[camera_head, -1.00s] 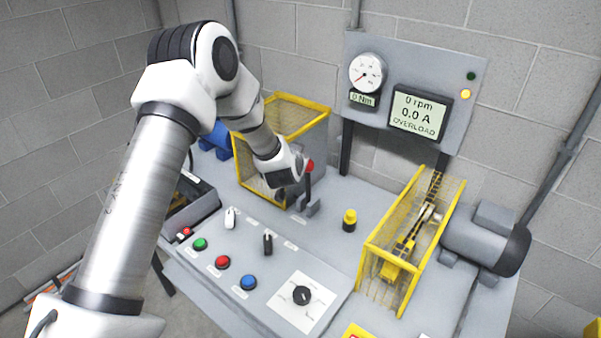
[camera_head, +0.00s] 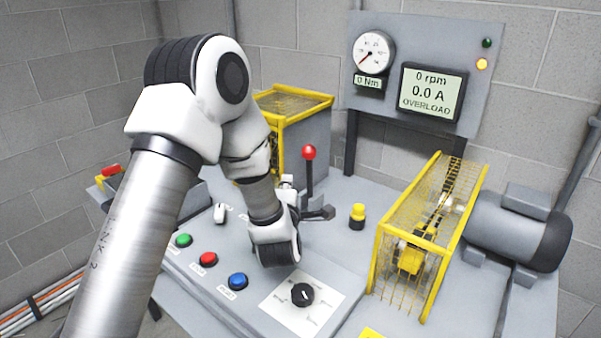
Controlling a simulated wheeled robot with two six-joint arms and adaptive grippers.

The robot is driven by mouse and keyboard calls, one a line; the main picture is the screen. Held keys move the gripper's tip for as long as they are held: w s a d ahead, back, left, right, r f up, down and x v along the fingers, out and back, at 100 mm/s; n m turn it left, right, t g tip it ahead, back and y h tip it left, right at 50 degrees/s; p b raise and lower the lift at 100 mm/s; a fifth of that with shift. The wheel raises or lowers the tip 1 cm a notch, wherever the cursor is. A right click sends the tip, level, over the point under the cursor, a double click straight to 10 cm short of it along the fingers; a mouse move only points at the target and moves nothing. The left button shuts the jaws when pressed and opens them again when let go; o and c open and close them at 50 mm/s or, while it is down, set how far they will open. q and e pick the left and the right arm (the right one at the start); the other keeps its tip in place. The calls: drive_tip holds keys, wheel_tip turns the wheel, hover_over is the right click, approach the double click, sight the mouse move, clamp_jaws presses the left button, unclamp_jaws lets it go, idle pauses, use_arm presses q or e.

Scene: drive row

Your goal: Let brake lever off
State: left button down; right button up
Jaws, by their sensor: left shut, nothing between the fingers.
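The brake lever (camera_head: 309,180) is a dark upright rod with a red ball knob (camera_head: 309,152), on a dark base behind the control panel. My left arm comes in from the left, and its white wrist (camera_head: 275,246) hangs over the panel, in front and to the left of the lever. My left gripper (camera_head: 302,213) is largely hidden by the wrist; it is shut and empty, low beside the lever base. I cannot tell whether it touches the base. The knob is clear of the gripper. My right gripper is not in view.
Green, red and blue buttons (camera_head: 238,282) and a black dial (camera_head: 302,294) line the front panel. A yellow button (camera_head: 357,216) stands right of the lever. A yellow mesh guard (camera_head: 425,235) and grey motor (camera_head: 520,232) are farther right. The display (camera_head: 432,92) reads 0 rpm, 0.0 A, OVERLOAD.

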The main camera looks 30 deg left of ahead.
use_arm(q)
drive_tip(key=w+d+p+x, duration=0.1)
drive_tip(key=d+p+x, duration=0.1)
drive_tip(key=x, duration=1)
drive_tip(key=shift+w+p, duration=0.3)
drive_tip(key=shift+p, duration=0.35)
drive_tip(key=shift+d+r, duration=0.1)
drive_tip(key=shift+d, duration=0.05)
